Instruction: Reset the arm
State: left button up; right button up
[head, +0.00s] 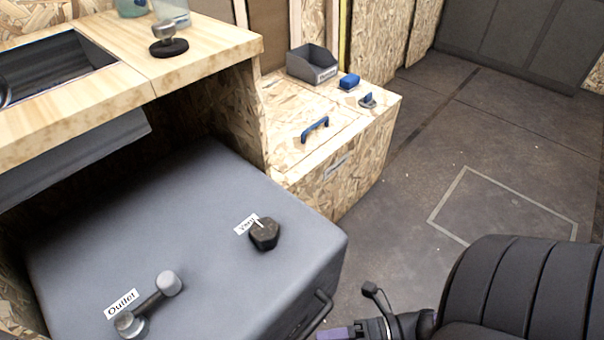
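Neither of my grippers can be made out in the head view, and I cannot see what either one holds. No arm of mine clearly reaches over the grey box or the worktop. A dark part with a purple piece (340,332) shows at the bottom edge, beside a black ribbed form; I cannot tell what it belongs to.
A grey box (190,210) carries an Outlet lever (150,305) and a dark hexagonal Vent knob (265,234). A wooden worktop (190,70) overhangs it. A chipboard chest (345,165) holds a grey bin (312,65). Open floor (480,140) lies right; a black ribbed form (535,290) stands near.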

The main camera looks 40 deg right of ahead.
jog(key=v, duration=0.3)
jog(key=shift+s+d, duration=0.2)
